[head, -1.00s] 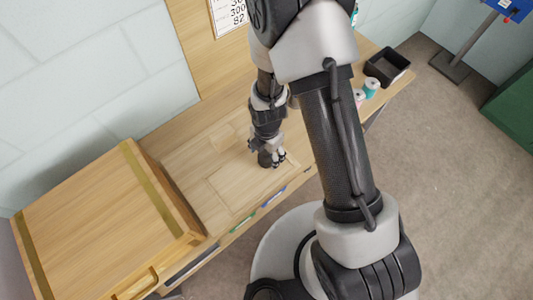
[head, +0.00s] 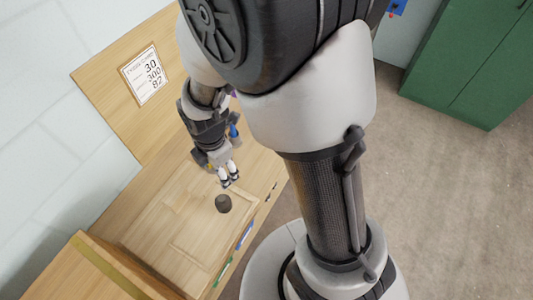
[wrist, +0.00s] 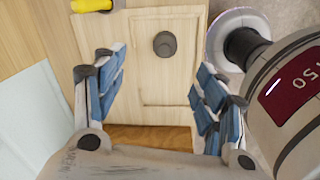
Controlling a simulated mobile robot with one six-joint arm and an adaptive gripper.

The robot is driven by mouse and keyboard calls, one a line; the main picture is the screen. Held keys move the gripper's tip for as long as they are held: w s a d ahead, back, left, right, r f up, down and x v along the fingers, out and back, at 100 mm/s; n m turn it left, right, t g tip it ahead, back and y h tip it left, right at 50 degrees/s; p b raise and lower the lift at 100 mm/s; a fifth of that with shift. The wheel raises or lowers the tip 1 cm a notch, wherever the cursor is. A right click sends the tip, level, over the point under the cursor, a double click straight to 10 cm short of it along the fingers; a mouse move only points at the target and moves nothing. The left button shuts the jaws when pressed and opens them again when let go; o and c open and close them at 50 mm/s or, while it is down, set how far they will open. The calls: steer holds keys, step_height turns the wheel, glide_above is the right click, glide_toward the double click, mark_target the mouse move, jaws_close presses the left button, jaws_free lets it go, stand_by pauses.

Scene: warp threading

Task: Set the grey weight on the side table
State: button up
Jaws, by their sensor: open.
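The grey weight (head: 223,203), a short dark cylinder, stands upright on a framed panel in the wooden table top (head: 150,235). It also shows in the wrist view (wrist: 165,44), upper centre, apart from my fingers. My gripper (head: 229,180) is open and empty, just above and behind the weight in the head view. In the wrist view my two blue-padded fingers (wrist: 162,72) are spread wide, with nothing between them but the panel beyond. I cannot tell the exact height of the gripper over the table.
A wooden box-like piece (head: 85,270) stands at the table's left end. A backboard (head: 110,75) with a number sheet (head: 145,75) rises behind. A yellow object (wrist: 92,5) lies near the panel.

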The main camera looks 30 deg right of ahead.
steer(key=s+d+r+m+t, duration=0.1)
steer(key=s+d+r+m, duration=0.3)
steer(key=s+r+m, duration=0.3)
steer(key=s+d+r+m+t, duration=0.2)
steer(key=s+d+r+m, duration=0.2)
steer(key=r+m, duration=1)
steer(key=s, duration=0.3)
steer(key=shift+s+d+r+m+t, duration=0.2)
steer(key=shift+s+m+t, duration=0.05)
steer(key=shift+m+t, duration=0.05)
step_height(320, 180, down, 3)
steer(key=b, duration=0.3)
steer(key=shift+c, duration=0.5)
